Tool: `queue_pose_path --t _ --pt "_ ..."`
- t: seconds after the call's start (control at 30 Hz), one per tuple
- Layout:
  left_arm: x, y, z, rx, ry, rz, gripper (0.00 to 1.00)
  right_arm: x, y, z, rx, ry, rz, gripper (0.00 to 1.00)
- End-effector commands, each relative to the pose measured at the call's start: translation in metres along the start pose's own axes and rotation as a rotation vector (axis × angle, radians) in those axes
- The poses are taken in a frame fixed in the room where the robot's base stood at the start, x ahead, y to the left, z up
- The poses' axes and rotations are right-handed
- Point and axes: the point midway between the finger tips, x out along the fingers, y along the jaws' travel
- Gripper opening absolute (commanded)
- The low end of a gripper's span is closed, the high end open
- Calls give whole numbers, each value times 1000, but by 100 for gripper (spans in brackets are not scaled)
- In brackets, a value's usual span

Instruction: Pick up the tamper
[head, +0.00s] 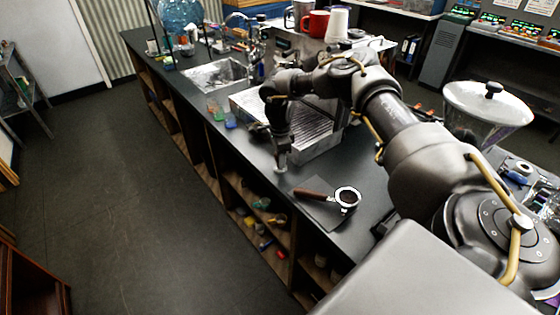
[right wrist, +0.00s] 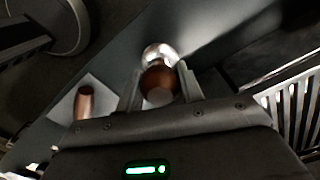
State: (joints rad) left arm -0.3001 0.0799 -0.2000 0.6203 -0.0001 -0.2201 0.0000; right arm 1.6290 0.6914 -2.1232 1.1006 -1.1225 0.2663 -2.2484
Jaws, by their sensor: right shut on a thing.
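The tamper (right wrist: 157,82) has a brown rounded handle and a shiny metal base. In the right wrist view it sits between the two fingers of my right gripper (right wrist: 160,75), which is shut on its handle. In the head view my right gripper (head: 281,158) points down at the counter near its front edge, beside the espresso machine. The tamper is mostly hidden there by the gripper, and I cannot tell whether its base touches the counter. My left gripper is not in view.
A portafilter (head: 346,197) with a brown handle lies on a dark mat (head: 322,212) just right of my right gripper. The espresso machine's ribbed tray (head: 312,122) is behind the gripper. A grinder hopper (head: 488,103) stands at the right. Open shelves run below the counter.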

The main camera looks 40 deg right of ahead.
Motion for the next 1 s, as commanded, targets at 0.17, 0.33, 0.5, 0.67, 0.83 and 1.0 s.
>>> queue_pose_path --t 0.17,0.33,0.5,0.67,0.83,1.0 --pt "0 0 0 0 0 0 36 -1 0 0 0 -1 -1 0" --pt "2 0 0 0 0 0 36 -3 -1 0 0 -1 -2 0" --pt "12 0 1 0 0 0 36 -25 -2 1 -1 -4 -5 0" --pt "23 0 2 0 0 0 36 -58 -2 1 0 -4 -5 0" --pt "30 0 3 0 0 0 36 -86 -1 1 -1 -3 -5 0" --pt "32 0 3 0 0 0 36 -99 0 1 0 -2 -1 0"
